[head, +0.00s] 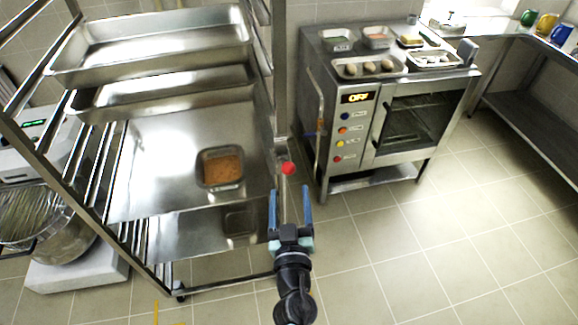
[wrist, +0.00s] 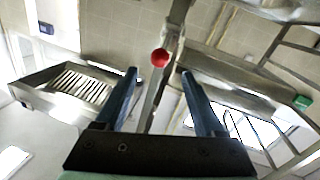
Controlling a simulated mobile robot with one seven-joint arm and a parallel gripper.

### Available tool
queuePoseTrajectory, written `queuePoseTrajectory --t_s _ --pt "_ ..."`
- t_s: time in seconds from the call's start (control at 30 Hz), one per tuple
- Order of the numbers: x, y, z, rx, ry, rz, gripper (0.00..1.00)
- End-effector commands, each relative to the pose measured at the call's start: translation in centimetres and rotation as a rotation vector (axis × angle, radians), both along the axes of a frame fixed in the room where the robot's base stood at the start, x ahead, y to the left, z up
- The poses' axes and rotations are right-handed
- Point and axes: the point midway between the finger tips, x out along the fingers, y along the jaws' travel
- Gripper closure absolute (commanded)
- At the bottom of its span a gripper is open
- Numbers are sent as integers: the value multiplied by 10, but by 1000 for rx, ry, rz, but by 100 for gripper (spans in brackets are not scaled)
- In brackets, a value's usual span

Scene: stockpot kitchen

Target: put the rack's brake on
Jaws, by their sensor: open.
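The metal tray rack (head: 281,80) stands at the left of the head view with several trays in it. A red ball knob (head: 288,168) is by its right front post, and I take it to be the brake handle. The knob also shows in the wrist view (wrist: 160,57), against a grey metal bar. My gripper (head: 290,190) is open and empty, its two blue fingers pointing at the knob. In the wrist view the knob appears between and just beyond the fingertips (wrist: 159,74). I cannot tell the exact gap, or which position the brake is in.
A steel oven (head: 370,125) reading OFF stands right of the rack, with several food trays on top. A shallow pan (head: 221,168) of orange food sits on a rack tray. A mixer bowl (head: 35,215) is at the left. The tiled floor (head: 430,235) at the right is clear.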

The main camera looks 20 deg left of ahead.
Motion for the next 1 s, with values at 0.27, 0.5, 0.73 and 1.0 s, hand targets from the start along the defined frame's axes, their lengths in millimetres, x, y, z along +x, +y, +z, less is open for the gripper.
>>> queuePoseTrajectory --t_s 0.27,0.5,0.73,1.0 --pt "47 21 -2 -3 -4 4 29" --pt "73 32 -2 -2 -2 1 29" --pt "81 35 0 -1 0 0 29" --pt "81 35 0 -1 0 0 38"
